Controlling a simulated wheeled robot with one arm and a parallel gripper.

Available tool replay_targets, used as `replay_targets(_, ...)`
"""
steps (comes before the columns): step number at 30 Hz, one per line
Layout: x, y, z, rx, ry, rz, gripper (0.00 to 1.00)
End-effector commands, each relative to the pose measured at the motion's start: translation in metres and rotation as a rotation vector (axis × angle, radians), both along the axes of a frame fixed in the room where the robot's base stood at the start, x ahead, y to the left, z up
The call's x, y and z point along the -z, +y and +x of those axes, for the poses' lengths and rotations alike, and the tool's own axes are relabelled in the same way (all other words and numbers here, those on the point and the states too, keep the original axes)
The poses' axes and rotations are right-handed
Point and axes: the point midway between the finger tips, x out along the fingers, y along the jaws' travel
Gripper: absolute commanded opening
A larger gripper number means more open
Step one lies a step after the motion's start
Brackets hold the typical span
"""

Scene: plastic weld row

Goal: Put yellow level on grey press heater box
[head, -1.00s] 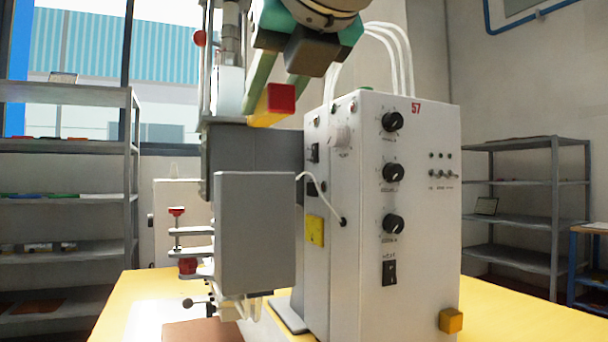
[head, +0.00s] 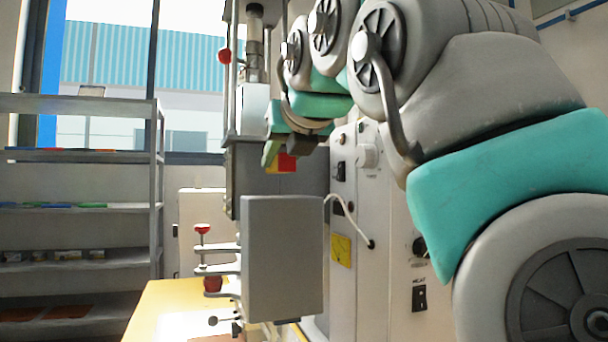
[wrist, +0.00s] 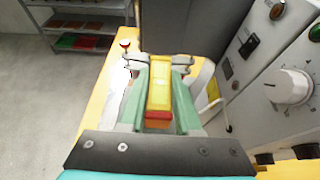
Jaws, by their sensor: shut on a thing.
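My gripper (head: 280,154) is shut on the yellow level (wrist: 159,82), which has a red end. In the wrist view the level lies lengthwise between the two green fingers (wrist: 158,92), its red end towards the palm. In the head view mostly the red end (head: 287,162) shows; my arm hides part of it. The grey press heater box (head: 282,255) stands at the front of the press. The level is above the height of the box's top, with a visible gap. The box's top face is not clearly seen.
The white control cabinet (head: 343,270) with knobs stands close on the right, partly behind my arm; its large knob (wrist: 289,87) shows in the wrist view. The press column (head: 262,170) rises behind the box. Red-knobbed clamps (head: 212,284) stick out at the left.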

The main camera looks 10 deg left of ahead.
Motion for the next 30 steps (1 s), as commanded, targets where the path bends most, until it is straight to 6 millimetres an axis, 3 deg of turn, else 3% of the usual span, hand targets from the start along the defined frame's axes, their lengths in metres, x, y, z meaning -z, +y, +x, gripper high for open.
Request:
replay_targets(10,0.037,0.000,0.001,0.001,-0.001,-0.001,0.00)
replay_targets(22,0.038,0.000,0.000,0.000,0.000,-0.001,0.00)
replay_targets(23,0.038,0.000,0.000,0.000,0.000,-0.001,0.33)
replay_targets(30,0.037,0.000,0.000,0.000,0.001,0.000,0.60)
